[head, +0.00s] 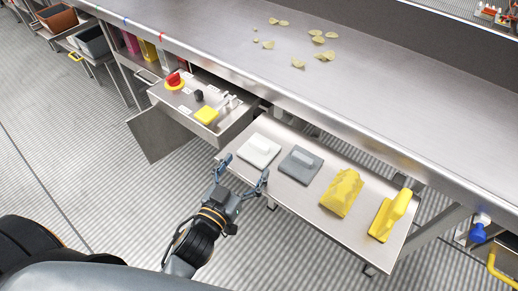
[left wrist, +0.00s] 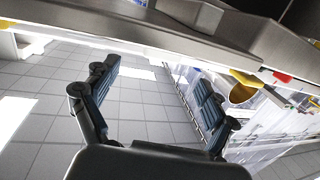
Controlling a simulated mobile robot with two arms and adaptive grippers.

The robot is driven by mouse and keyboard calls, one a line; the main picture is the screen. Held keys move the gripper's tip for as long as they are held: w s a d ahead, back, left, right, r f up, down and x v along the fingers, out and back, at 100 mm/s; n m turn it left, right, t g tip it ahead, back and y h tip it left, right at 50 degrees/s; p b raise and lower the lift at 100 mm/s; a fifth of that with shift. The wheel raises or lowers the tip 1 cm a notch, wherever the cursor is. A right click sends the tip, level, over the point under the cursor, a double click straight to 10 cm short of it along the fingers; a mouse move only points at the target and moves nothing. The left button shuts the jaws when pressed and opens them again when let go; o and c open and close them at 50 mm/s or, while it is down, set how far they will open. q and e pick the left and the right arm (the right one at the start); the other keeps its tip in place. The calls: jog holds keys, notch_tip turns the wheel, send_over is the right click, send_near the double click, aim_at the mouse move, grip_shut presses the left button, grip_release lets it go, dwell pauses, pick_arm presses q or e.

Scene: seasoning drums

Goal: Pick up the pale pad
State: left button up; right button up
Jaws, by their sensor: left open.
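The pale pad (head: 260,149) is a white block with a raised grip on top. In the head view it lies flat at the left end of a low metal shelf (head: 282,199). My left gripper (head: 245,172) is open and empty, just in front of the shelf's near edge and a little below and left of the pad in the picture. The left wrist view shows the two open fingers (left wrist: 152,98) with nothing between them, and the pad cannot be made out there. My right gripper is not seen.
To the pad's right lie a grey pad (head: 300,165), a crumpled yellow cloth (head: 342,192) and a yellow handled tool (head: 391,215). A control box (head: 205,102) with a red button stands behind left. The long counter (head: 370,85) overhangs the shelf's back and holds scattered chips (head: 298,63).

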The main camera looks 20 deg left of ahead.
aim_at(257, 148)
pick_arm(q)
jog(key=w, duration=0.2)
jog(key=w+b, duration=0.1)
jog(key=w, duration=0.2)
jog(key=w+d, duration=0.1)
jog(key=w, duration=0.2)
jog(key=shift+w+f, duration=0.15)
jog(key=shift+f, duration=0.15)
jog(key=c, duration=1.2)
